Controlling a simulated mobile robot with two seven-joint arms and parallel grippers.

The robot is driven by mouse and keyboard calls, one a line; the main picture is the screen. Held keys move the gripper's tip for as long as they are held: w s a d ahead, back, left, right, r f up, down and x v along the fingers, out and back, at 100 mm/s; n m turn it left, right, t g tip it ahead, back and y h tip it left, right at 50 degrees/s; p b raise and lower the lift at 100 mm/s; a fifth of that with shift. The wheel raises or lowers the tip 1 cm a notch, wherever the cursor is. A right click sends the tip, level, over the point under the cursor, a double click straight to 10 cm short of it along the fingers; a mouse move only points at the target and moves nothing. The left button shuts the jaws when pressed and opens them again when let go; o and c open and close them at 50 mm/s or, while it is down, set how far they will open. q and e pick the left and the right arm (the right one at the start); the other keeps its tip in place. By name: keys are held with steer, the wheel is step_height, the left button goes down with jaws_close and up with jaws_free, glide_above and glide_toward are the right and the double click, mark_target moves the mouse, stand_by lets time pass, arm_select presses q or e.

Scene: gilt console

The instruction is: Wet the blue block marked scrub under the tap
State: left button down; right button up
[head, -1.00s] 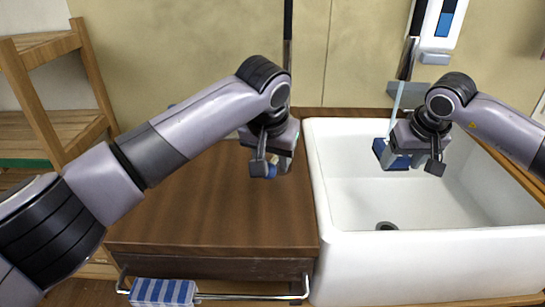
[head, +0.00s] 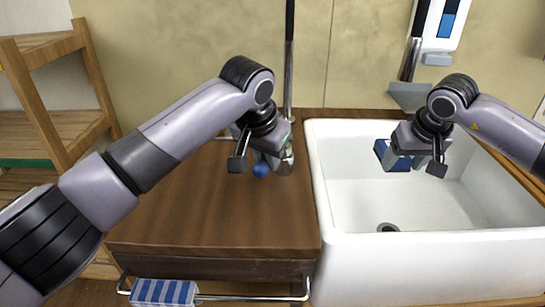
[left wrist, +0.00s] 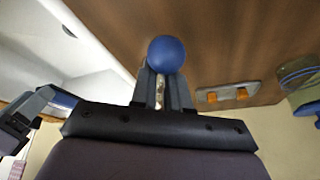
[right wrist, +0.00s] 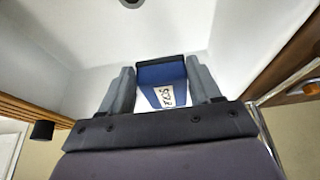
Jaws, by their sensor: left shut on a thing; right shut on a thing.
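The blue block (head: 381,149) is held over the white sink (head: 345,215) in my right gripper (head: 405,160), whose fingers are shut on it. In the right wrist view the block (right wrist: 150,75) sits between both fingers, its white label partly readable. My left gripper (head: 268,164) is shut on the tap's lever, beside the upright metal post (head: 287,100). The lever's blue ball knob (head: 261,170) sticks out past the fingers; it also shows in the left wrist view (left wrist: 166,54). No water stream shows now. I cannot tell whether the block is wet.
A wooden counter (head: 210,215) lies left of the sink, with a striped cloth (head: 165,292) on its front rail. A scraper (head: 408,92) hangs on the wall behind the sink. The drain (head: 387,227) is uncovered. Wooden shelves (head: 60,130) stand at the left.

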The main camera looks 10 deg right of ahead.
arm_select(q)
steer(key=shift+a+f+m, duration=0.15)
steer(key=shift+a+m, duration=0.05)
steer(key=shift+m, duration=0.1)
steer(key=c, duration=1.1)
jaws_free()
steer(key=shift+r, duration=0.3)
steer(key=v, duration=1.1)
steer(key=shift+a+r, duration=0.25)
arm_select(e)
steer(key=s+a, duration=0.4)
steer(key=a, duration=0.2)
steer(key=shift+s+a, duration=0.25)
steer(key=shift+a, duration=0.15)
